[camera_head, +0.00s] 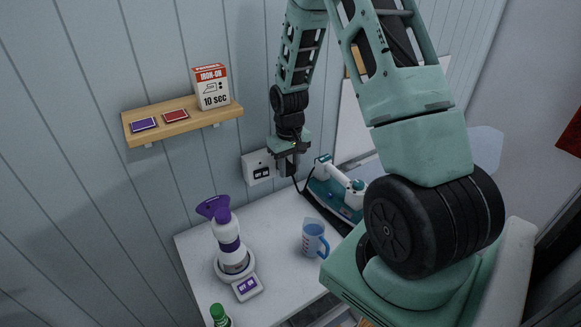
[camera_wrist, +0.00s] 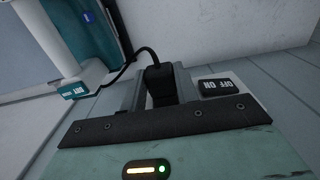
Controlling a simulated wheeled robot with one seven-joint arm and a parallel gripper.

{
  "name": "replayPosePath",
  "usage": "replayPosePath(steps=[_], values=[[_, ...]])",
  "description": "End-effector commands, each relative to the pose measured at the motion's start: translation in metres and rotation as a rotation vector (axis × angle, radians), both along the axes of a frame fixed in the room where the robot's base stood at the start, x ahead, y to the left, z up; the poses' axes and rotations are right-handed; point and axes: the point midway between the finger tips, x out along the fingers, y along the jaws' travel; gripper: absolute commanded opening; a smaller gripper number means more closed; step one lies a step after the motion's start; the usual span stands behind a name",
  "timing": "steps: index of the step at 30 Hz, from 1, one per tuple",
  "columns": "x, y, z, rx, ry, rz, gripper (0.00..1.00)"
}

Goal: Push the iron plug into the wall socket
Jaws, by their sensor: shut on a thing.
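The wall socket (camera_head: 258,167) is a white plate on the panelled wall, just above the white table. In the wrist view its dark OFF/ON switch (camera_wrist: 218,87) shows right of my gripper. My gripper (camera_head: 288,163) is at the right end of the socket plate, close to the wall. In the wrist view, my gripper's fingers (camera_wrist: 160,95) are shut on the black iron plug (camera_wrist: 158,80), with its cord running off to the left. The iron (camera_head: 340,188), white and teal, is right of my gripper. The plug's front and the socket holes are hidden, so I cannot tell whether they touch.
A measuring jug (camera_head: 313,238) stands below my gripper. A wooden shelf (camera_head: 185,121) with a box (camera_head: 211,88) is up to the left. A green-capped bottle (camera_head: 219,314) is in front.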

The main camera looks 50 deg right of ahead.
Motion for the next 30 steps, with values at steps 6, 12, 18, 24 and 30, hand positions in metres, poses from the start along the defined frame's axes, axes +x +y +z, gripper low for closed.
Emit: replayPosePath(steps=[6, 12, 18, 24, 30], values=[[0.005, -0.001, 0.0, 0.0, 0.0, 0.0, 0.08], [0.009, -0.002, 0.0, 0.0, 0.001, 0.0, 0.08], [0.01, -0.003, 0.0, 0.0, 0.001, 0.0, 0.08], [0.01, -0.003, 0.0, 0.0, 0.001, 0.0, 0.08], [0.012, -0.003, 0.0, 0.0, 0.001, 0.0, 0.08]])
